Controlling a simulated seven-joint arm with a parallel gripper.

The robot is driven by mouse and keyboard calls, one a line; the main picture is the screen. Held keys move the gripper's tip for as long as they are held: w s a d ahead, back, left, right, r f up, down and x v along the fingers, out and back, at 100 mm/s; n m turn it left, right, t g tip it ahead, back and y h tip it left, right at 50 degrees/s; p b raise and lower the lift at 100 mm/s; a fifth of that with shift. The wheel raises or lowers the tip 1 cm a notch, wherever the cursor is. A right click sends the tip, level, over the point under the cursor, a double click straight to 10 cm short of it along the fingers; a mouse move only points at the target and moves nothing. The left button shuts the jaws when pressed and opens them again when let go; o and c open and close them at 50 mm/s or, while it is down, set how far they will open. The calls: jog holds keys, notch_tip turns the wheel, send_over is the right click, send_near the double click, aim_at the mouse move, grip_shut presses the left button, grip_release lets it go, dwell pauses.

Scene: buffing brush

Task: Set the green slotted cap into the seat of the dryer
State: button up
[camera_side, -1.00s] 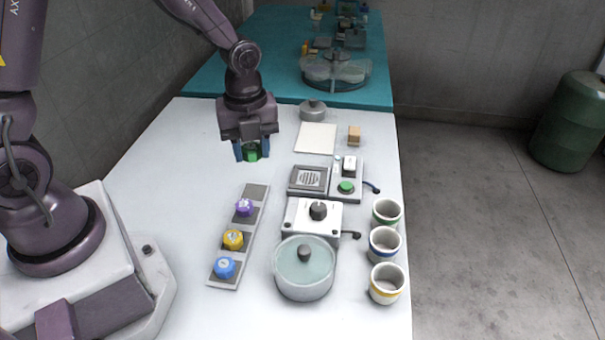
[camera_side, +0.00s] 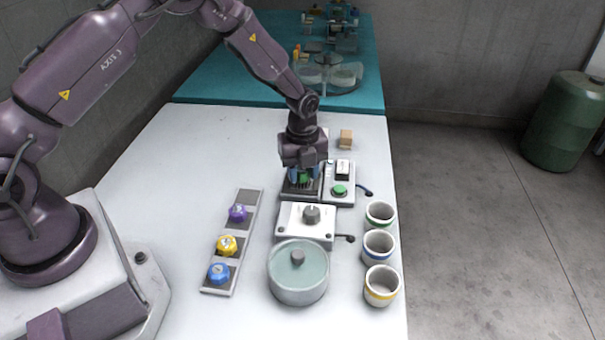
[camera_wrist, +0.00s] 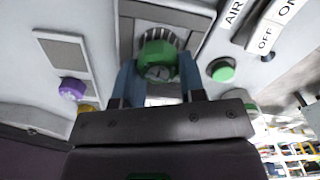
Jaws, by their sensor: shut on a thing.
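The green slotted cap (camera_side: 305,179) is between the blue fingers of my gripper (camera_side: 304,175), which is shut on it. In the wrist view the cap (camera_wrist: 158,60) shows its slotted face, with a finger on each side. The dryer seat (camera_side: 288,191) is a dark square with a round grille, directly under the cap. The wrist view shows the seat's frame (camera_wrist: 178,14) and grille slots around the cap's far edge. My gripper hides much of the seat in the side view. I cannot tell whether the cap touches the grille.
A switch box with a green button (camera_side: 339,190) stands right of the seat. A white dial box (camera_side: 290,222) and lidded pot (camera_side: 298,275) stand in front. A rack (camera_side: 245,203) holds purple, yellow and blue caps at left. Three banded cups (camera_side: 380,214) line the right edge.

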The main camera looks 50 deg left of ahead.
jog(key=shift+f, duration=0.55)
jog(key=shift+f, duration=0.1)
jog(key=shift+f, duration=0.6)
jog(key=o, duration=0.8)
jog(key=shift+o, duration=0.5)
notch_tip(320, 180, up, 14)
jog(key=shift+f, duration=0.2)
notch_tip(320, 180, up, 11)
jog(key=n+t, duration=0.2)
jog(key=n, duration=0.4)
send_over(302, 172)
jog(key=s, duration=0.5)
jog(key=s+d+r+n+t, duration=0.1)
jog(key=s+r+n, duration=0.3)
jog(key=s+n, duration=0.4)
jog(key=s+d+r+n+t, duration=0.1)
jog(key=s+r+n, duration=0.4)
jog(key=s, duration=0.8)
jog(key=shift+n+t, duration=0.8)
jog(key=shift+n, duration=0.9)
